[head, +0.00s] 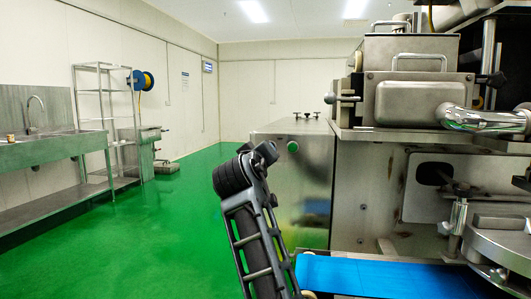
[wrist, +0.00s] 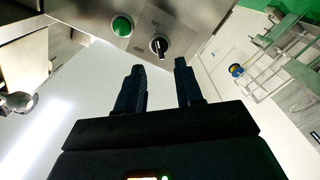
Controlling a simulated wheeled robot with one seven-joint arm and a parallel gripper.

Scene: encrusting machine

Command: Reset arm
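My gripper (wrist: 158,65) shows in the wrist view with its two dark fingers apart and nothing between them. The fingers point toward the machine's steel panel, which carries a green button (wrist: 122,25) and a black knob (wrist: 159,44). The knob appears between the fingertips in the picture; whether they touch it cannot be told. In the head view, my dark arm (head: 252,225) rises in front of the encrusting machine (head: 375,190), beside its steel cabinet. The green button (head: 293,147) shows just right of the arm. I cannot make out the gripper fingers or the knob there.
A blue conveyor belt (head: 385,275) runs along the machine's lower front, right of my arm. A steel sink (head: 70,140) and a wire shelf rack (head: 95,110) stand at the left wall. The green floor (head: 150,230) between them and the machine is clear.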

